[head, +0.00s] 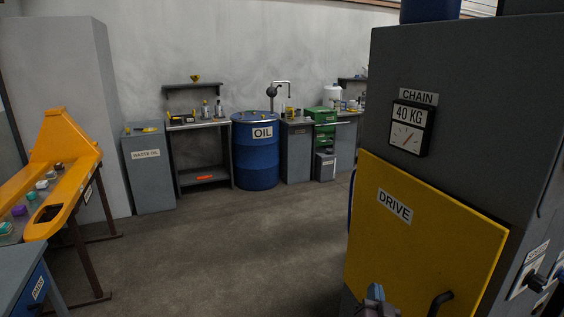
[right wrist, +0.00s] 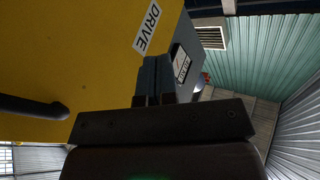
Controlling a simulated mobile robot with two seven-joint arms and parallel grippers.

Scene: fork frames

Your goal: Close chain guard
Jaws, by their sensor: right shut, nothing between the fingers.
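The yellow guard panel (head: 430,240), labelled DRIVE, is on the front of the grey cabinet (head: 480,110). Its top edge slopes more steeply than the cabinet's lines, so it looks swung out, with its right side nearer me. A black handle (head: 440,302) sits at its lower right. My right gripper (head: 375,292) is at the bottom of the head view, left of the handle, in front of the panel. In the right wrist view its fingers (right wrist: 153,80) are together and empty, close to the yellow panel (right wrist: 70,60); contact is unclear. That view also shows the handle (right wrist: 35,107). My left gripper is out of view.
A 40 KG gauge (head: 408,128) under a CHAIN label is above the panel. A control with a black knob (head: 535,283) is at far right. An orange-yellow chute (head: 65,165) on a stand is at left. A blue oil drum (head: 256,160) stands behind. The middle floor is clear.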

